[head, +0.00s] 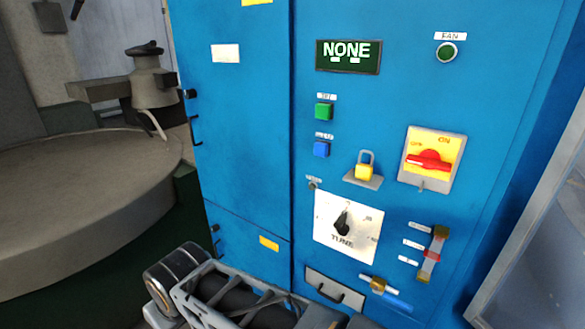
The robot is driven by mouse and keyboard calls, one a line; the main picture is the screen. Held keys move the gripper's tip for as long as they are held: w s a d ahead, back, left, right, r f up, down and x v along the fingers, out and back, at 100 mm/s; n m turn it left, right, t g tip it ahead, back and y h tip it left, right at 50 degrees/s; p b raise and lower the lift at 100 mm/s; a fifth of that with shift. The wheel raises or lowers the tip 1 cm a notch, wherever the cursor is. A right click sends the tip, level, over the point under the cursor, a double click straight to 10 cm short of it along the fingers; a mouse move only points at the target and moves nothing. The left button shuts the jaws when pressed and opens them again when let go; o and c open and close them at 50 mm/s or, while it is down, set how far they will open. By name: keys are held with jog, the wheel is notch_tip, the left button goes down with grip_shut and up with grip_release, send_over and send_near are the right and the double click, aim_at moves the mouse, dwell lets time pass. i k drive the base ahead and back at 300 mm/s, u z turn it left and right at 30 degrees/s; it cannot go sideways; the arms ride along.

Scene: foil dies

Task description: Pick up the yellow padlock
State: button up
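The yellow padlock (364,172) with a grey shackle sits upright on a small grey shelf (372,184) that sticks out from the front of the blue cabinet (250,110). The shelf is left of the red rotary switch and above the white dial plate. Nothing is holding the padlock. My arm shows at the bottom of the head view, below and left of the padlock and well apart from it. My gripper is not visible in this view.
Near the padlock are a red switch on a yellow plate (430,160), a black knob (342,222) and green (324,111) and blue (321,149) buttons. A red-handled slider (432,254) and blue-handled lever (392,298) are lower. A round grey machine (90,200) stands left.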

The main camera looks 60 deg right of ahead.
aim_at(364, 172)
jog(key=u, duration=1.1)
jog(key=k, duration=1.1)
jog(key=z, duration=0.5)
